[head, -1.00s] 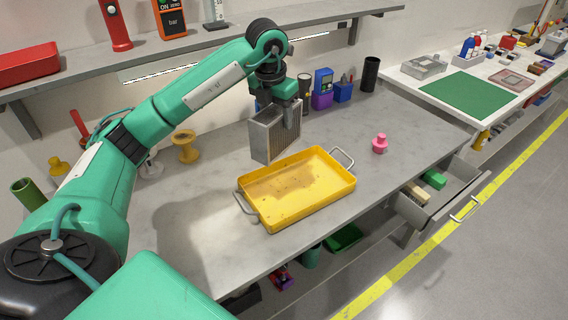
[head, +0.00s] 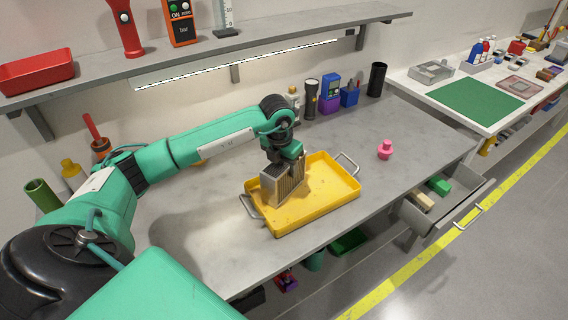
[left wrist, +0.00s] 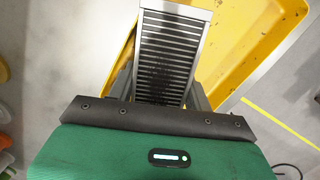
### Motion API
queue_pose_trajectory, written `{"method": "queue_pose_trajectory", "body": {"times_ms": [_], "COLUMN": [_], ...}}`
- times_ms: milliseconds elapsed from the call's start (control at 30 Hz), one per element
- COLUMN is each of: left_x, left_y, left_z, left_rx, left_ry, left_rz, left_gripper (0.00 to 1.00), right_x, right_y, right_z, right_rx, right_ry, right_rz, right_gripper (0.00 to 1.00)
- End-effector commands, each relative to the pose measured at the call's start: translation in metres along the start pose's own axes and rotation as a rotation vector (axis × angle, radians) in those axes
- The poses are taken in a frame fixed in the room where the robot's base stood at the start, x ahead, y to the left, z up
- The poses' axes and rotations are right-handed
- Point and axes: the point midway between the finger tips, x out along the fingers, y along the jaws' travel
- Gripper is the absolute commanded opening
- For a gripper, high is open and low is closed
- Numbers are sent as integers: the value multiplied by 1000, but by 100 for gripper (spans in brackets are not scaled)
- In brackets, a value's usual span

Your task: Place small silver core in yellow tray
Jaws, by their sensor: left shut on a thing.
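The small silver core (head: 283,184) is a boxy finned metal block. My left gripper (head: 284,164) is shut on its top, and the core hangs upright below the fingers. The core is over the left part of the yellow tray (head: 331,205), with its lower end inside the rim; I cannot tell whether it touches the tray floor. In the left wrist view the finned face of the core (left wrist: 167,55) lies between my left fingers (left wrist: 160,92), with the yellow tray (left wrist: 245,40) around and beyond it. My right gripper is not in view.
The tray has metal handles at both ends. A pink knob-shaped part (head: 385,150) stands right of the tray. An open drawer (head: 440,205) juts from the bench front. A flashlight (head: 311,98) and a black cylinder (head: 377,80) stand at the back. The grey bench (head: 185,235) is clear at front left.

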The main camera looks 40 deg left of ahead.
Motion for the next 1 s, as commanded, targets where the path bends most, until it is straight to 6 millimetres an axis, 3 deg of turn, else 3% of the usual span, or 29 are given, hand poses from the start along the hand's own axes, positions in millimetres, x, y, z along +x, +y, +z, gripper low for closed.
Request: {"method": "queue_pose_trajectory", "body": {"times_ms": [300, 333, 400, 433, 833, 1000], "left_x": [3, 2, 2, 2, -6, -36], "left_y": [0, 0, 0, 0, 0, 0], "left_z": [0, 0, 0, 0, 1, 1], "left_rx": [0, 0, 0, 0, 1, 1], "left_ry": [-2, -1, -1, -1, -3, -6], "left_rz": [0, 0, 0, 0, 0, 2], "left_gripper": [18, 57, 70, 72, 72, 72], "right_x": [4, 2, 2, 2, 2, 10], "right_y": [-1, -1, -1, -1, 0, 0], "right_z": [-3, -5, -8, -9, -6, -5], "right_rx": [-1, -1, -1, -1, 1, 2], "right_ry": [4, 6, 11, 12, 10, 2], "right_rz": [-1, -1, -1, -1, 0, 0], "right_gripper": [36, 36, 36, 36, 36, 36]}}
